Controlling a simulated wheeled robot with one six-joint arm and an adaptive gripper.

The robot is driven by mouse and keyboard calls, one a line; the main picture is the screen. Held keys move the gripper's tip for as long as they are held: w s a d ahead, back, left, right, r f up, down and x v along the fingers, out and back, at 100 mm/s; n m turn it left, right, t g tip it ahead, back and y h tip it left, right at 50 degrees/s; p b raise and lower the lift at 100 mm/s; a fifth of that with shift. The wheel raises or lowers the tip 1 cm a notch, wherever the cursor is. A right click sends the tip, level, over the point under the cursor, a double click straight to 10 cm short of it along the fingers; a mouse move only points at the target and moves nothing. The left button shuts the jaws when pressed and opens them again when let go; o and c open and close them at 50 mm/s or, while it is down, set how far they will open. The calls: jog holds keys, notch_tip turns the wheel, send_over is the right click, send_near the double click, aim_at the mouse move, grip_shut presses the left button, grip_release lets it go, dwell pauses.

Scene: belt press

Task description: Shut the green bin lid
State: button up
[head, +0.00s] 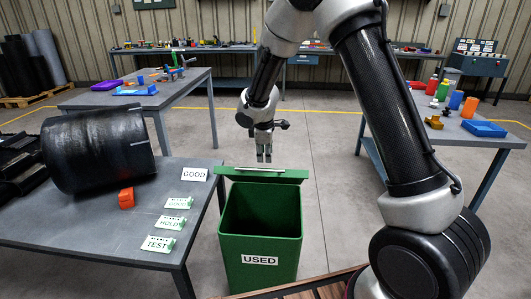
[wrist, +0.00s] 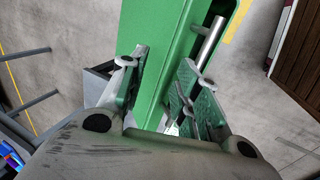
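The green bin (head: 260,225) stands open on the floor, with a white USED label on its front. Its green lid (head: 290,176) is raised at the bin's back edge and shows nearly edge-on. A pale bar handle (head: 258,169) runs along the lid. My gripper (head: 264,158) points down just above and behind the lid's upper edge. In the wrist view the fingers of my gripper (wrist: 165,68) are apart, with the green lid (wrist: 155,40) and its handle (wrist: 207,42) beyond them. I cannot tell whether a finger touches the lid.
A table (head: 90,240) with a black roller (head: 98,148), an orange block (head: 126,198) and several cards stands left of the bin. A right table (head: 470,135) holds bottles and a blue tray (head: 484,128). Floor behind the bin is clear.

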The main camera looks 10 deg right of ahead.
jog(key=v, duration=1.2)
